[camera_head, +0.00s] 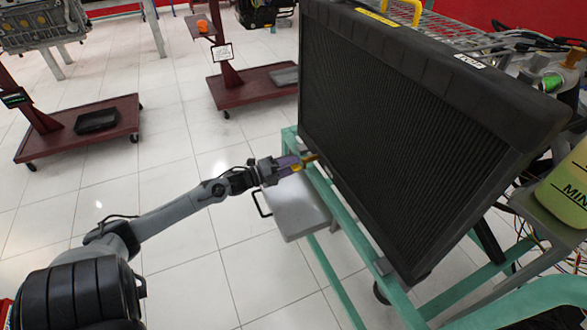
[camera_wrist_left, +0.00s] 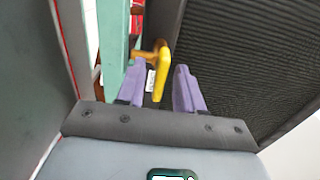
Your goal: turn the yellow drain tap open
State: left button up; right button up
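The yellow drain tap (camera_wrist_left: 161,72) shows in the left wrist view, with its flat yellow lever hanging between my two purple fingers and its brass-coloured body beyond. In the head view the tap's brass end (camera_head: 311,157) pokes out at the lower left edge of the black radiator (camera_head: 400,130). My left gripper (camera_head: 292,164) is at the tap; in the left wrist view the gripper (camera_wrist_left: 159,72) is open, with a finger on each side of the lever. A gap shows on the right side of the lever; contact on the left is unclear. My right gripper is out of view.
The green frame (camera_head: 335,215) of the stand runs along the radiator and close beside my left finger. A grey tray (camera_head: 295,208) sits just below the gripper.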

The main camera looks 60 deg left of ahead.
pick_arm(q)
jog(key=shift+w+d, duration=0.1)
jog(key=shift+w, duration=0.45)
jog(key=shift+c, duration=0.4)
grip_shut()
